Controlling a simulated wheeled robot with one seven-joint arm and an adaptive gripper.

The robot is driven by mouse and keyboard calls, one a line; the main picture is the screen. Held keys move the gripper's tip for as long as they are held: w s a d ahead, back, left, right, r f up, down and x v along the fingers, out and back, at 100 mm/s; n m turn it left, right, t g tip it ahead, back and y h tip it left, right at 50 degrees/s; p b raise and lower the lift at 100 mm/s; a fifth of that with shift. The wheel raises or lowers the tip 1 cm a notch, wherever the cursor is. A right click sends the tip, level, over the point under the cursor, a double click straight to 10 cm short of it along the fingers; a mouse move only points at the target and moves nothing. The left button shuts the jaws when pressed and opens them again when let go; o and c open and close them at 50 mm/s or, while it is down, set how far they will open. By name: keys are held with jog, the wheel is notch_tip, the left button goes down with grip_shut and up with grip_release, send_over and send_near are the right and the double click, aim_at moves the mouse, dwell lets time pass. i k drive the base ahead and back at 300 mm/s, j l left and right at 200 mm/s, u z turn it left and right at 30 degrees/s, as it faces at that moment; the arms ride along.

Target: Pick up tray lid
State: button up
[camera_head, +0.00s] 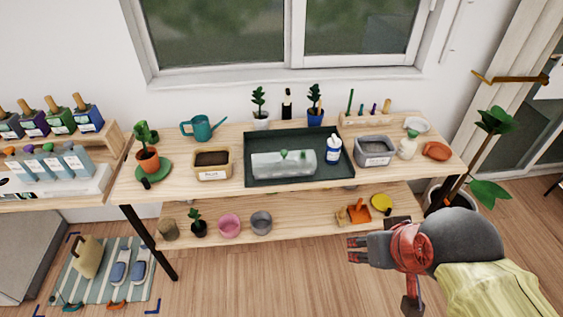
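A clear, see-through lid (268,165) lies on the dark green tray (258,138) in the middle of the wooden potting table. Small green plants show through it or just behind it. My gripper (352,250) is at the lower right, in front of the table and well apart from the lid. Its fingers point left, look spread, and hold nothing that I can see.
A white-and-blue bottle (333,149) stands on the tray, right of the lid. A soil box (212,165) and a grey bin (374,151) flank the tray. Potted plants (260,108) stand behind. A lower shelf (300,222) holds pots.

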aim_at(283, 161)
jog(key=i+j+z, duration=0.3)
jog(key=z, duration=0.15)
jog(key=i+j+z, duration=0.45)
jog(key=k, duration=0.1)
